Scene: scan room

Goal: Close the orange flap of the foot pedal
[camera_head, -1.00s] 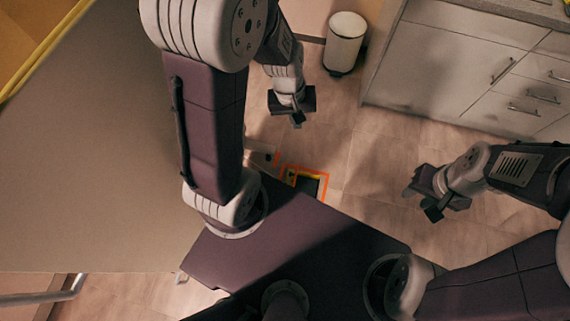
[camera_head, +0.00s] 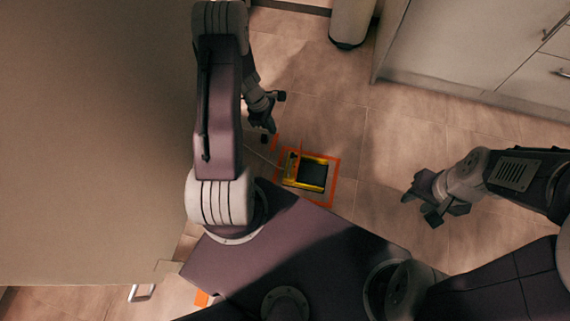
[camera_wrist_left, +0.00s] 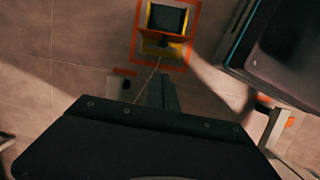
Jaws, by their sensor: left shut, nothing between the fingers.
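The foot pedal (camera_head: 312,174) is a yellow frame with a black tread, on the floor inside an orange outlined square (camera_head: 334,182). Its orange-yellow flap (camera_head: 291,164) is at the pedal's left end and appears raised. In the left wrist view the pedal (camera_wrist_left: 167,18) is at the top centre, with the flap (camera_wrist_left: 160,46) at its near end. My left gripper (camera_head: 271,126) is shut and empty, apart from the pedal, up and left of it in the head view. Its fingers (camera_wrist_left: 157,92) point toward the flap in the wrist view. My right gripper (camera_head: 420,206) is open and empty, right of the pedal.
A large beige surface (camera_head: 90,140) fills the left side. A white bin (camera_head: 351,20) and pale cabinets (camera_head: 470,45) stand at the back. The floor right of the pedal is clear.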

